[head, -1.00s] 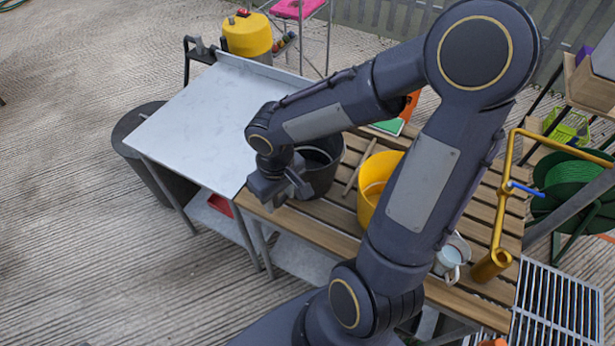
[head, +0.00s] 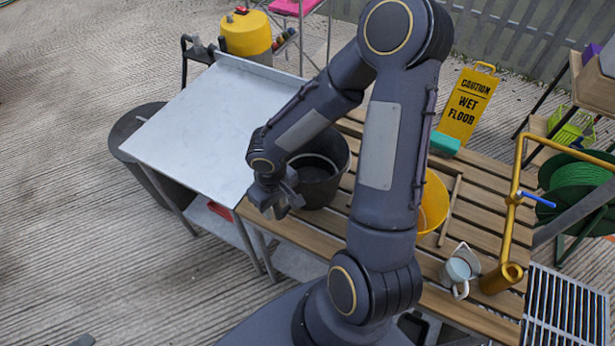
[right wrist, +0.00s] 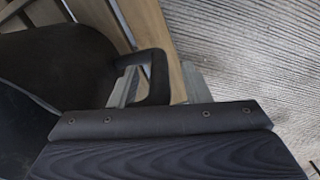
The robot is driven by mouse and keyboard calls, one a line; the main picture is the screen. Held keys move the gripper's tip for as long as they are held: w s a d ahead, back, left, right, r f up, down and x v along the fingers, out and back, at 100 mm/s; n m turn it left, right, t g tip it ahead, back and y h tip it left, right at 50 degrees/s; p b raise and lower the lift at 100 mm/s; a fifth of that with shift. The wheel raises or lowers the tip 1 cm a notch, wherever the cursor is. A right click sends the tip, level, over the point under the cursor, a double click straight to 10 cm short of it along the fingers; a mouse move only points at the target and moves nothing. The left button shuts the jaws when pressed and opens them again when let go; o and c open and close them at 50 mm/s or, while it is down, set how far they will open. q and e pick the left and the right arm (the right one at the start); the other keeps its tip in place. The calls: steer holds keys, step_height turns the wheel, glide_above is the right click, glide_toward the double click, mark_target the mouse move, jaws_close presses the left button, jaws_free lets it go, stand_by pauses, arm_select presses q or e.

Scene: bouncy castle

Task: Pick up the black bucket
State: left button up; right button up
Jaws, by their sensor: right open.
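The black bucket (head: 322,190) stands upright on the slatted wooden table, near its left end, partly hidden behind my right arm. My right gripper (head: 276,209) is at the bucket's near left side, close to the table's left edge. It is open. In the right wrist view the bucket (right wrist: 60,65) fills the left side, with a thin grey wire along it. My left gripper is not in view.
The wooden table (head: 480,210) also holds a yellow bucket (head: 433,205), a white jug (head: 459,270) and a teal box (head: 444,143). A grey metal table (head: 215,125) adjoins on the left. A yellow pipe (head: 511,225) stands at right. A wet-floor sign (head: 466,105) is behind.

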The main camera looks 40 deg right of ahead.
jaws_close()
stand_by(0.3)
